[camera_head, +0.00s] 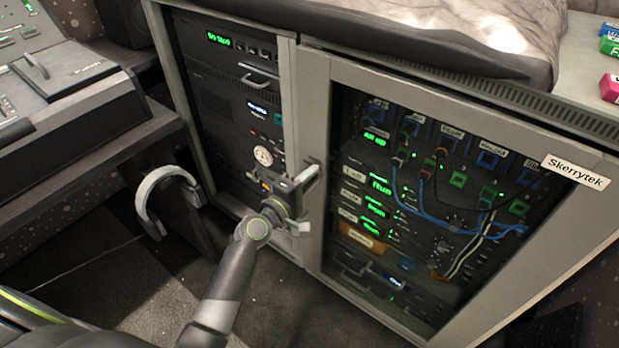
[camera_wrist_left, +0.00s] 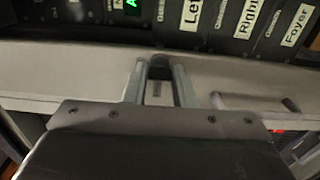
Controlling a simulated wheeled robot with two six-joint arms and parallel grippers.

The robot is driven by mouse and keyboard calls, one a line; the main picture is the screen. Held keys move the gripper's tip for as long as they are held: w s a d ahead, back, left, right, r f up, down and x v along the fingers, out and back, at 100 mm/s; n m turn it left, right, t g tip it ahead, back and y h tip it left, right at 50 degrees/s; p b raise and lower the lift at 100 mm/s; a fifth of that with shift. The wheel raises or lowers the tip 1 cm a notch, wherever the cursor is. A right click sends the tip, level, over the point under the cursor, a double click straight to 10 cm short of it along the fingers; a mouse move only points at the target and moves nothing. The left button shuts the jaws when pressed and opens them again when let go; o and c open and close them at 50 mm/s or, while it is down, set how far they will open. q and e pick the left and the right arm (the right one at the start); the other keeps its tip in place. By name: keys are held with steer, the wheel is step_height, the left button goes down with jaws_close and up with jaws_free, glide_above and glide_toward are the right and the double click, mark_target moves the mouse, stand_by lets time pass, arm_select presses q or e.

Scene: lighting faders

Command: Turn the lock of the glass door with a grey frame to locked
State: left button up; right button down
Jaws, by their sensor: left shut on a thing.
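The glass door with a grey frame (camera_head: 312,135) stands at the right of the cabinet and looks closed, with a rack behind its glass. My left gripper (camera_head: 308,203) is at the left upright of that frame. In the left wrist view my left gripper (camera_wrist_left: 159,85) has its two fingers against the frame, shut on a small dark piece between them, which seems to be the lock (camera_wrist_left: 160,68). The lock's exact angle is hard to tell. In the head view the gripper hides the lock. My right gripper is not in view.
Headphones (camera_head: 150,200) hang below the mixing desk (camera_head: 80,80) at the left. The floor before the cabinet is clear.

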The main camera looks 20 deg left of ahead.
arm_select(q)
steer(key=o, duration=1)
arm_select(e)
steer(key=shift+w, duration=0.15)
arm_select(q)
steer(key=shift+s, duration=0.15)
steer(key=b+v, duration=0.1)
steer(key=v, duration=1.6)
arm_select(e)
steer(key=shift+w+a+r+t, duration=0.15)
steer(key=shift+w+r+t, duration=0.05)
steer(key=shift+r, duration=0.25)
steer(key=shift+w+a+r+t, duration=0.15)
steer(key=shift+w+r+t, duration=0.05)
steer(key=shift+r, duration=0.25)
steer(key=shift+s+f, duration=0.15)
